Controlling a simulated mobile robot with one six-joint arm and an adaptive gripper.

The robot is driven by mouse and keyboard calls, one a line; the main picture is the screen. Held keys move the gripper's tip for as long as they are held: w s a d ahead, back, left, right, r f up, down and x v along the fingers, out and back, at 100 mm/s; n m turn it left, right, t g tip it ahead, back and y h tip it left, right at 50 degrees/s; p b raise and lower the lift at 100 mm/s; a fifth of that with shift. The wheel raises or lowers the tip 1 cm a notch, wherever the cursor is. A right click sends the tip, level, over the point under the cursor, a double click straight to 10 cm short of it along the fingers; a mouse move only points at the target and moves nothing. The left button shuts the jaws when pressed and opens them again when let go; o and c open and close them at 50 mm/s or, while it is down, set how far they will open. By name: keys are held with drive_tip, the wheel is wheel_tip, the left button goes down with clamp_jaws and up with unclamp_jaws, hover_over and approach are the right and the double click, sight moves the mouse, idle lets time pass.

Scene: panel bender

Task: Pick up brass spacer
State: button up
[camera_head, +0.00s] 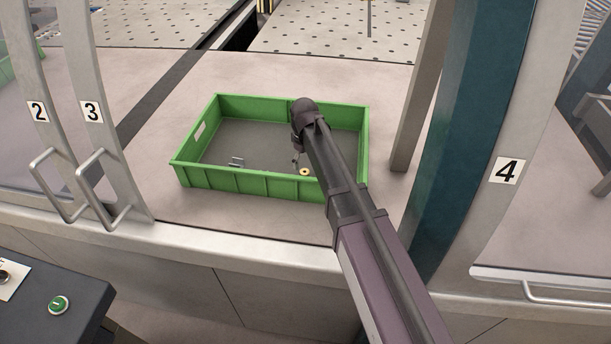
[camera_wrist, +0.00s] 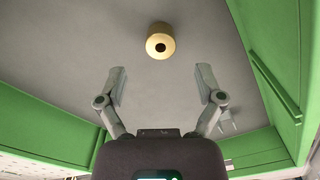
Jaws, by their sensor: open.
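The brass spacer (camera_head: 305,172) is a small gold ring with a dark hole. It lies on the grey floor of the green crate (camera_head: 230,187), near the front wall. In the wrist view the spacer (camera_wrist: 160,45) shows beyond the fingertips, roughly centred between them and apart from both. My gripper (camera_wrist: 160,82) is open and empty, with its two fingers spread. In the head view my gripper (camera_head: 297,158) is over the crate, close to the spacer, and partly hidden by my arm.
A small grey metal bracket (camera_head: 237,162) lies in the crate left of the spacer. The crate's walls rise around both parts. A grey post (camera_head: 419,100) and a teal column (camera_head: 449,130) stand to the right. Door handles (camera_head: 95,190) are at the left.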

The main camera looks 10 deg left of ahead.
sight(305, 172)
drive_tip(key=shift+f, duration=0.1)
drive_tip(key=shift+s+d+f+b, duration=0.1)
drive_tip(key=shift+f+b, duration=2.45)
drive_tip(key=shift+b, duration=0.05)
drive_tip(key=shift+c, duration=0.2)
clamp_jaws()
